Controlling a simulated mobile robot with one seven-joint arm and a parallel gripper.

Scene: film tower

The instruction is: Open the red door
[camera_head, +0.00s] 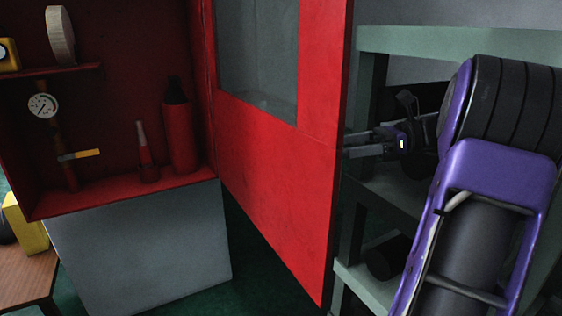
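The red door (265,160) with a glass pane (258,55) stands swung open at the right side of the red cabinet (120,195), so the inside of the cabinet shows. My gripper (352,144) is on the far right side of the door, its fingers pointing left at the door's outer edge. Two fingers show with a gap between them. The fingertips end at or behind the door's edge, so I cannot tell whether they touch it. No handle is visible.
The cabinet holds a pressure gauge (42,105), a red extinguisher (178,135) and a small red and white nozzle (145,150). It rests above a grey block (140,250). A grey-green shelf rack (460,42) stands behind my arm. A wooden table (25,275) is at lower left.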

